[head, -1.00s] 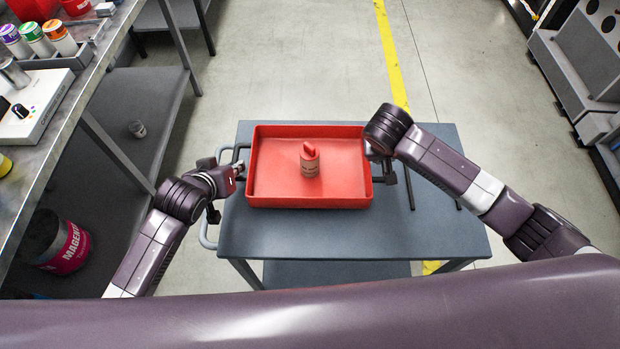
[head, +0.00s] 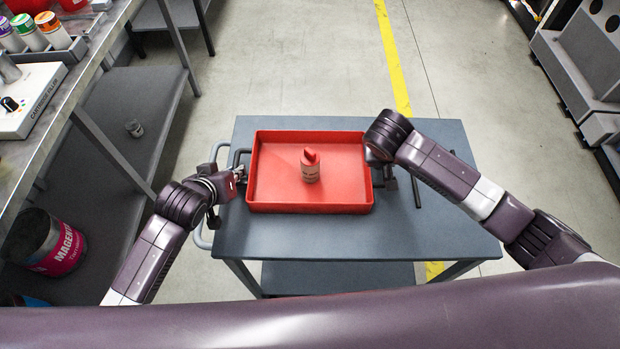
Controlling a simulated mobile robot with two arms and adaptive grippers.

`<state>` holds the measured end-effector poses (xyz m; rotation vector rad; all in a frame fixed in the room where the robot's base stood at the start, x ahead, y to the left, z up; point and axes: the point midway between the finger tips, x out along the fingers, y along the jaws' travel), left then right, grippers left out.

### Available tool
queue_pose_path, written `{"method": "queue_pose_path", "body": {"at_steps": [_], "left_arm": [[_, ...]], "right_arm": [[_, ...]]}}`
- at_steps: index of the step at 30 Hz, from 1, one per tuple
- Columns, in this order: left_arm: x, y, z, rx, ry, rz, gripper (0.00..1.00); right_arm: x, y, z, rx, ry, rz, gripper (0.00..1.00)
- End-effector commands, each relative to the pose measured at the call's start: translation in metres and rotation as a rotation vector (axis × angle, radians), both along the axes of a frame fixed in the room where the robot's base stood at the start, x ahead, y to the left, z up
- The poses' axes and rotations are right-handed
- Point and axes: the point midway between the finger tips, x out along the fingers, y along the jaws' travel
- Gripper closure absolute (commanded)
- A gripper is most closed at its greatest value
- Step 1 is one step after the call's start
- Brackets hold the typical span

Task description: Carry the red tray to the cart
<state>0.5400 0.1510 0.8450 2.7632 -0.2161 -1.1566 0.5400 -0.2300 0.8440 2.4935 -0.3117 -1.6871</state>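The red tray (head: 310,207) is a shallow open box with dark side handles, level over the grey cart (head: 450,222). I cannot tell whether its underside touches the cart top. A small bottle (head: 311,172) with a red cap and tan label stands upright inside it. My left gripper (head: 239,174) is shut on the tray's left handle. My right gripper (head: 383,172) is at the right handle, partly hidden behind its wrist; it appears shut on it, as the tray stays level between both hands.
A workbench (head: 60,130) with cartridges and a white device (head: 28,100) runs along the left. A magenta-labelled bucket (head: 45,245) sits on its lower shelf. A grey machine (head: 580,75) stands at the far right. The floor beyond the cart is clear, with a yellow line (head: 392,60).

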Motion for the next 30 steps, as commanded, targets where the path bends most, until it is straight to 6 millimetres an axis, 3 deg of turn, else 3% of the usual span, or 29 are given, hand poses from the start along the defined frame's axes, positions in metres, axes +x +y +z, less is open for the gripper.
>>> {"method": "queue_pose_path", "body": {"at_steps": [5, 17, 30], "left_arm": [[0.000, 0.001, 0.000, 0.001, 0.000, 0.001, 0.72], [-0.005, 0.001, 0.005, -0.001, 0.000, -0.001, 0.72], [-0.044, 0.012, 0.044, 0.002, 0.000, 0.001, 0.72]], "right_arm": [[0.000, -0.001, 0.001, -0.001, 0.000, 0.000, 0.72], [0.000, 0.001, 0.000, 0.001, 0.000, 0.002, 0.72], [0.000, 0.001, 0.000, 0.001, 0.000, 0.002, 0.72]]}}
